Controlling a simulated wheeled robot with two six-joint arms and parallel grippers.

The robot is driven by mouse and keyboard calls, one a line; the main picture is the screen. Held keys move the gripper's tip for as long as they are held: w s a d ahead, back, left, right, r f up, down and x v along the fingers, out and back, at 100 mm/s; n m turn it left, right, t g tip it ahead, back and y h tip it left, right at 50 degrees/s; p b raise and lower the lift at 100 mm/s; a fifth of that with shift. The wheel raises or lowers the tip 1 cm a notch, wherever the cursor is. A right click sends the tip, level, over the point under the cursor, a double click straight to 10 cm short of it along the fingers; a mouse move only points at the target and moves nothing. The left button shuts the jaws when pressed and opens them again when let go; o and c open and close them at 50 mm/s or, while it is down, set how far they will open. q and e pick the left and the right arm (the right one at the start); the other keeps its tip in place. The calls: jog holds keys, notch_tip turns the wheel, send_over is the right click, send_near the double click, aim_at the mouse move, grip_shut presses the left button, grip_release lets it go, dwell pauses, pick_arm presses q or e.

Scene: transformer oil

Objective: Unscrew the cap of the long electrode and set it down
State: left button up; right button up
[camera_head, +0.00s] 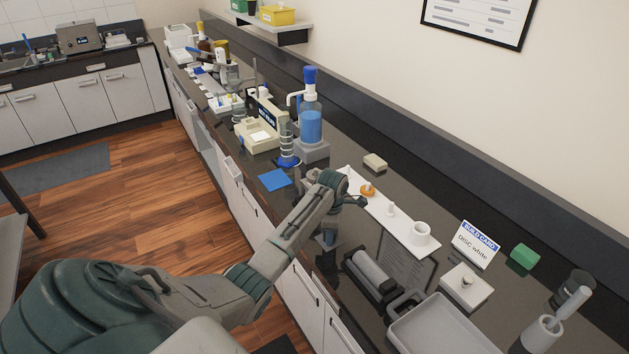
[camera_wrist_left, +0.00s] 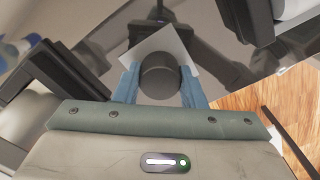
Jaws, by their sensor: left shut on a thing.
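My left gripper (camera_head: 354,201) is over the dark bench, at the near side of a long white strip. In the left wrist view its two blue fingers (camera_wrist_left: 159,70) are shut on a dark round cap (camera_wrist_left: 160,82), seen end-on. A pale square piece (camera_wrist_left: 176,45) shows behind the cap. The long electrode's body is not clearly visible; the cap and gripper hide what lies behind. In the head view I cannot make out the held cap. My right gripper is not in view.
The white strip (camera_head: 405,232) carries an orange ring (camera_head: 367,190), a white peg (camera_head: 391,210) and a white cup (camera_head: 420,234). A blue-filled bottle (camera_head: 311,125), blue square (camera_head: 274,180), black roller device (camera_head: 370,274), grey tray (camera_head: 445,330) and card (camera_head: 476,243) stand around.

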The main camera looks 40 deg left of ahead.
pick_arm(q)
jog(key=shift+f, duration=0.15)
jog(key=o, duration=1.6)
notch_tip(320, 180, up, 9)
jog(key=b, duration=0.2)
jog(key=shift+r+b, duration=0.2)
jog(key=shift+b, duration=0.2)
jog(key=shift+r, duration=0.7)
jog(key=shift+f, duration=0.1)
